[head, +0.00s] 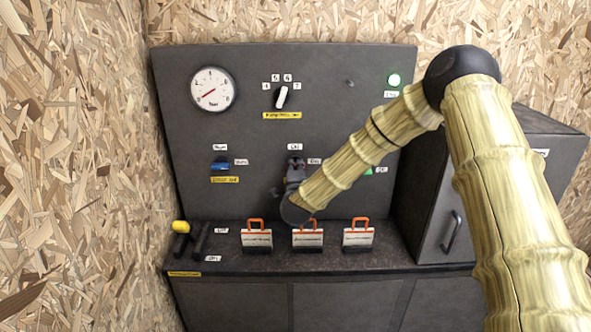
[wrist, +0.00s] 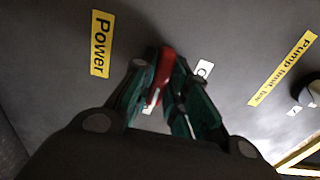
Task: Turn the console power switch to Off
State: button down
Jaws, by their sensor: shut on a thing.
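The power switch has a red handle (wrist: 165,66), seen in the wrist view beside a yellow label reading Power (wrist: 101,43). My gripper (wrist: 161,86) is shut on this red handle, with one teal finger on each side. A small white label (wrist: 204,69) shows to the right of the handle, and another is partly hidden between the fingers. In the head view my gripper (head: 296,170) is at the panel's lower middle, between a white label above and another at its right. There the gripper and arm largely hide the switch. I cannot read its position clearly.
Several orange-handled switches stand on the ledge below my gripper, with a yellow-knobbed lever (head: 181,227) at left. A grey cabinet (head: 440,190) stands at right.

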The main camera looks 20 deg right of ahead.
jog(key=shift+f+n+b, duration=0.2)
jog(key=shift+n+b, duration=1.8)
jog(key=shift+n, duration=6.8)
jog(key=shift+s, duration=0.1)
jog(key=c, duration=1.4)
grip_release()
jog(key=shift+r, duration=0.1)
